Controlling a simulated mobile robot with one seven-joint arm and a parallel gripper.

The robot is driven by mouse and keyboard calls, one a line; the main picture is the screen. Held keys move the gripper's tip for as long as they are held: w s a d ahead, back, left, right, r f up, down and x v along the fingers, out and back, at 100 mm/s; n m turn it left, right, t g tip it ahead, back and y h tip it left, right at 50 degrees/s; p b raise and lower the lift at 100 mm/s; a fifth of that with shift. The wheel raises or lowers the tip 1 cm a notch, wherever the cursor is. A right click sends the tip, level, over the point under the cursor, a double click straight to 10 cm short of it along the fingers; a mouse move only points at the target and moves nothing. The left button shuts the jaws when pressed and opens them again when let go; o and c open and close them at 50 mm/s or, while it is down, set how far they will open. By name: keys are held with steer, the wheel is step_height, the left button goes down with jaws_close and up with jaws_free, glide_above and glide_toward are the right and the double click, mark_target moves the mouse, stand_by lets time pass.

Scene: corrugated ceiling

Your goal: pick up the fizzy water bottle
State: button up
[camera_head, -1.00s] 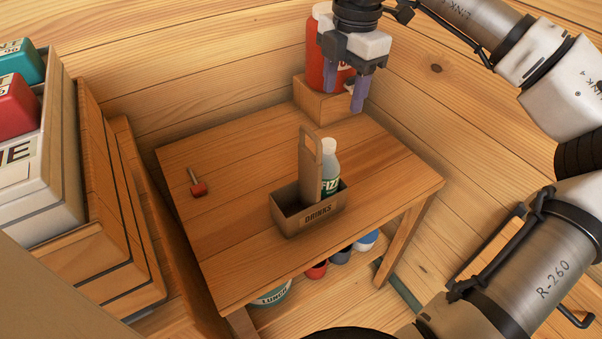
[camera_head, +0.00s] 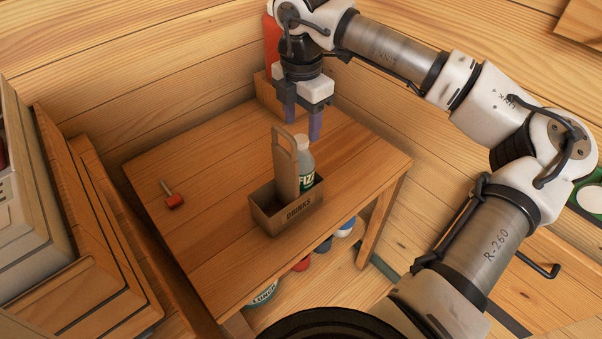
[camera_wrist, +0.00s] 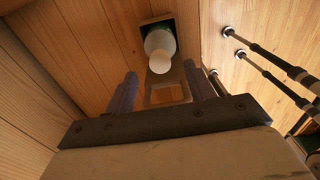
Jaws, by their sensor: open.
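The fizzy water bottle (camera_head: 306,168) is clear with a white cap and a green label. It stands upright in a brown drinks carrier (camera_head: 283,214) on the wooden table, on the right side of the carrier's upright handle. My gripper (camera_head: 302,132) is open and empty, pointing down above and close behind the bottle. In the wrist view the bottle's white cap (camera_wrist: 159,62) shows beyond and between the finger tips of my gripper (camera_wrist: 160,84), with the carrier's handle (camera_wrist: 168,96) nearer. The bottle's lower part is hidden by the carrier.
A small red-headed tool (camera_head: 174,200) lies at the table's left side. A red container (camera_head: 271,48) stands on a wooden block behind my gripper. Several tubs sit below the table (camera_head: 218,262). Wooden shelving borders the left; walls close off the back.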

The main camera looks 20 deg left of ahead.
mark_target(301, 137)
step_height(301, 137, down, 5)
steer(key=shift+p, duration=1)
steer(key=shift+c, duration=0.3)
jaws_close()
steer(key=shift+r, duration=0.1)
